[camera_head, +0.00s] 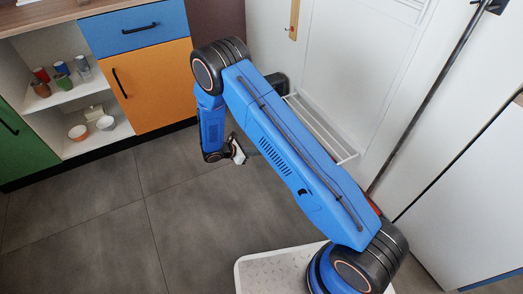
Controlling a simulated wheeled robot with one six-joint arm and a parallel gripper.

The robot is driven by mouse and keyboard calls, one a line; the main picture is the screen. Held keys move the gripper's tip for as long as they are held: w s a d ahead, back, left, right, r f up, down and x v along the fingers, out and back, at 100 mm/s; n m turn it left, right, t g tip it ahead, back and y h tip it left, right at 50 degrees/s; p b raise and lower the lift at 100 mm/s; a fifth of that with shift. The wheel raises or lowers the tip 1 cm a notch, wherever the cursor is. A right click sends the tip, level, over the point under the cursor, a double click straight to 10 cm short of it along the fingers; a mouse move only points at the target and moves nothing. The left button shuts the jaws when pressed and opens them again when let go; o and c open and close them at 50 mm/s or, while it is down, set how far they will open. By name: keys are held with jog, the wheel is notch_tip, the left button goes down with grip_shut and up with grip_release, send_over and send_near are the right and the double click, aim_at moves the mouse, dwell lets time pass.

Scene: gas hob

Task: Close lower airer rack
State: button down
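The lower airer rack (322,127) is a white slatted frame low on the white wall panel, right of centre. It stands out from the panel, so it appears open. My blue arm crosses in front and hides part of its near side. My gripper (238,151) hangs above the grey floor, to the left of the rack in the picture and apart from its visible part. The gripper is small and seen from the side, so whether its fingers are open or shut does not show. Another white slatted section (408,10) is higher on the panel, cut by the top edge.
An orange cupboard door (150,85) and a blue drawer (135,28) stand at the left. Beside them, an open shelf unit (72,95) holds cups and bowls. A dark pole (430,95) leans at the right near a white cabinet (470,200). The floor (100,230) at left is clear.

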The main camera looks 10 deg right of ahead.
jog(key=w+d+f, duration=0.1)
jog(key=w+d, duration=0.1)
jog(key=d, duration=0.6)
jog(key=shift+w+d, duration=0.2)
jog(key=shift+w, duration=0.15)
jog(key=shift+f, duration=0.1)
dwell(0.3)
